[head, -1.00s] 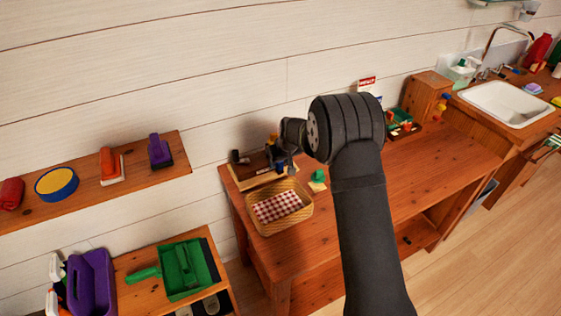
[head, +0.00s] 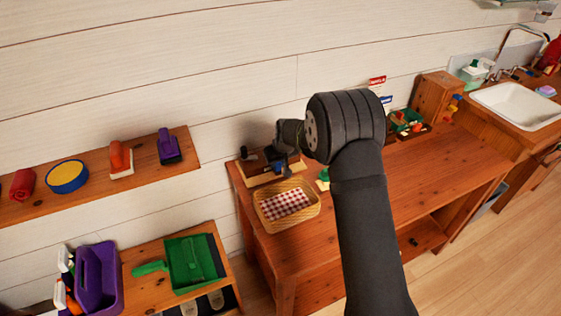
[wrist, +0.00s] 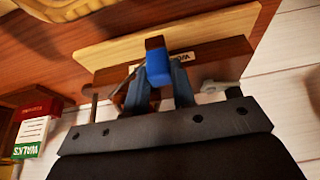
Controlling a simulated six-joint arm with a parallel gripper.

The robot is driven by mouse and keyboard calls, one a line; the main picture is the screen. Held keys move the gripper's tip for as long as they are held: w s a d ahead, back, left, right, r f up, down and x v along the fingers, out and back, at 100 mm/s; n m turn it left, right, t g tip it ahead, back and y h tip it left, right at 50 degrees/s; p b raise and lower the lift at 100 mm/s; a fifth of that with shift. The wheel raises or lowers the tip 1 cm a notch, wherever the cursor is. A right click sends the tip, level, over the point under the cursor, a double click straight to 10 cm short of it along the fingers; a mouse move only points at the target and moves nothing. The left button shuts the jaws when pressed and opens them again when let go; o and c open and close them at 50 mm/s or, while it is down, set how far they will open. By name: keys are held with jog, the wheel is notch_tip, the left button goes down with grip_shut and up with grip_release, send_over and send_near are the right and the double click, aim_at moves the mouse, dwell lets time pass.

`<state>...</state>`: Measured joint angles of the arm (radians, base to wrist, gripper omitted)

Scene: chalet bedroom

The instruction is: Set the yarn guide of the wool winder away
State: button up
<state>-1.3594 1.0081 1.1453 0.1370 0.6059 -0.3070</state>
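The wool winder is a dark wooden block on a pale board (head: 249,181), standing at the back left of the wooden table. A blue block on a dark upright piece, apparently the yarn guide (wrist: 159,70), stands at the winder's front. My gripper (wrist: 158,82) is at the winder, with one finger on each side of the blue block. Whether the fingers press on it I cannot tell. In the head view my wrist hides most of the gripper and part of the winder.
A basket with a checked cloth (head: 316,212) stands just in front of the winder. A small green item (head: 323,176) lies beside it. A tray of colored pieces (head: 420,134) and a wooden box (head: 436,98) are at the back right. The table's right front is clear.

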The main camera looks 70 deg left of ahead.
jog(key=o, duration=0.4)
jog(key=shift+s, duration=0.25)
jog(key=shift+o, duration=0.2)
jog(key=v, duration=1.7)
jog(key=shift+r, duration=0.2)
jog(key=x, duration=1.7)
jog(key=shift+w+f, duration=0.1)
jog(key=shift+f, duration=0.15)
